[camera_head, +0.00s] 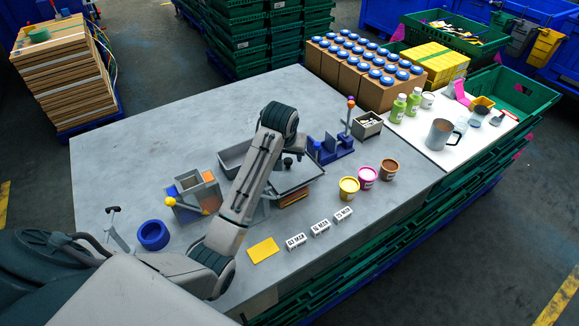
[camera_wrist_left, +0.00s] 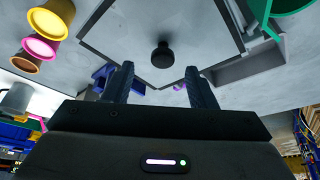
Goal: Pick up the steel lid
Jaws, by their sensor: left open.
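The steel lid (camera_head: 300,178) is a flat grey square plate with a round black knob (camera_head: 287,162). It lies at the middle of the table, partly behind my left arm in the head view. In the left wrist view the lid (camera_wrist_left: 118,35) fills the upper middle, with its knob (camera_wrist_left: 163,55) centred beyond the fingertips. My left gripper (camera_wrist_left: 160,82) is open and empty, with its two dark fingers spread and apart from the knob. In the head view my left gripper (camera_head: 294,145) is close to the knob, mostly hidden by the wrist. My right gripper is not seen.
A grey steel tray (camera_head: 234,158) stands left of the lid. A blue holder (camera_head: 334,150) is just behind it. Yellow (camera_head: 348,190), pink (camera_head: 367,178) and brown (camera_head: 389,169) tubs stand to the right. White labelled blocks (camera_head: 320,229) line the front. The table's back left is clear.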

